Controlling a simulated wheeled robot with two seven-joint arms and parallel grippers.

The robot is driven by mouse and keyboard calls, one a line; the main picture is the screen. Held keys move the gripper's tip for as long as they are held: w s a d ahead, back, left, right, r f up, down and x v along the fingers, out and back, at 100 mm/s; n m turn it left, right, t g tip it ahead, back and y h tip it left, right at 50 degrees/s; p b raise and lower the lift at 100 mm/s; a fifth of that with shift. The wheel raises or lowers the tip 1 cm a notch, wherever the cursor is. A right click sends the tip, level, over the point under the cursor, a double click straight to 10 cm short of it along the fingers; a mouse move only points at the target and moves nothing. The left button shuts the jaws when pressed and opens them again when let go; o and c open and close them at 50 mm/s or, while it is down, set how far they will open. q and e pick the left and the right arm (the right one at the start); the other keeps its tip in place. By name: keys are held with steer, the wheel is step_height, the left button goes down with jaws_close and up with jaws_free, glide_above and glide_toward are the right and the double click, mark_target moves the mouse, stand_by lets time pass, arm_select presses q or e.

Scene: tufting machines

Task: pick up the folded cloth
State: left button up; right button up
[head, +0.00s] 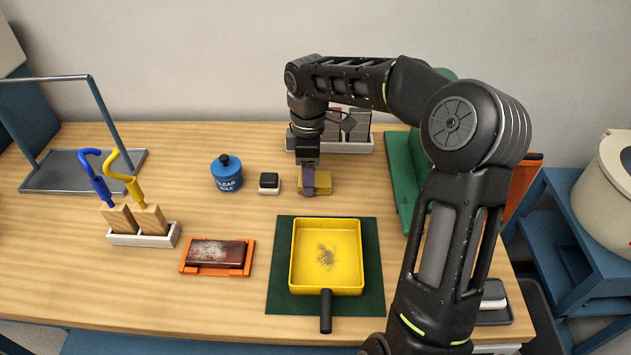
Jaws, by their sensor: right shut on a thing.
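The folded cloth, a small mustard-yellow block (323,182), is on the wooden table behind the yellow dustpan. My right gripper (308,188) points down over its left part, with a purplish-grey finger in front of it. The gripper is shut on the cloth. The finger hides part of the cloth, and I cannot tell whether the cloth touches the table. My left gripper is out of view.
A yellow dustpan (308,284) lies on a dark green mat (372,265) in front. A white rack (352,147) is behind; a green holder (403,190) is right.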

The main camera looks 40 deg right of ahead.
steer(key=shift+c, duration=1.4)
steer(key=shift+s+a+r, duration=0.1)
steer(key=shift+s+r, duration=0.05)
steer(key=shift+r, duration=0.25)
step_height(320, 180, up, 6)
steer(key=shift+r+b, duration=0.1)
steer(key=shift+b, duration=0.2)
steer(key=s+a+b, duration=0.1)
steer(key=s+a, duration=0.3)
steer(key=s, duration=0.1)
steer(key=s+a+b, duration=0.1)
steer(key=s+a, duration=0.3)
steer(key=s, duration=0.1)
steer(key=s+a+b, duration=0.2)
steer(key=s+a, duration=0.2)
steer(key=s, duration=0.1)
steer(key=shift+s, duration=0.35)
steer(key=o, duration=0.8)
steer(key=c, duration=0.7)
